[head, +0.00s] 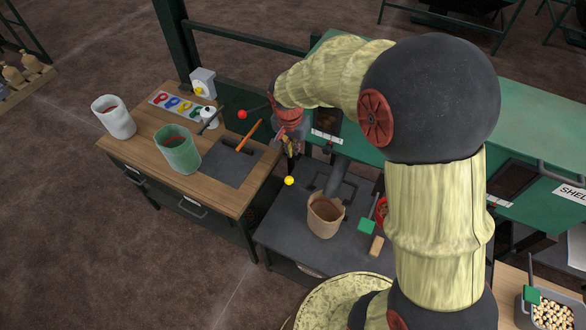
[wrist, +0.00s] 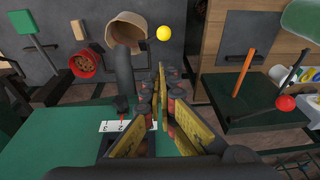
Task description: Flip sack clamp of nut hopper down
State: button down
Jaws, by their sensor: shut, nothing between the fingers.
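A green hopper body (head: 345,165) with a dark window stands behind the benches. Its grey spout (head: 337,178) points down towards a brown paper bag (head: 325,216); in the wrist view the spout (wrist: 125,70) reaches near the bag's mouth (wrist: 125,32). A red ball knob (head: 242,114) on a dark rod is farther left.
Beside the paper bag are a green scoop (head: 366,226), a red bowl (wrist: 84,63) and a wooden block (head: 376,246).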

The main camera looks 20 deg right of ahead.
jog(key=shift+w, duration=0.1)
jog(key=shift+f, duration=0.15)
jog(key=shift+s+a+p+x, duration=0.2)
jog(key=shift+p+x, duration=0.15)
jog(key=shift+x, duration=1.9)
jog(key=shift+s+a+p+x, duration=0.15)
jog(key=shift+a+p+x, duration=0.15)
jog(key=shift+x, duration=1.95)
jog(key=shift+s+a+p+x, duration=0.15)
jog(key=shift+p+x, duration=0.25)
jog(key=shift+x, duration=1.85)
jog(key=shift+f, duration=0.15)
jog(key=shift+a+f, duration=0.1)
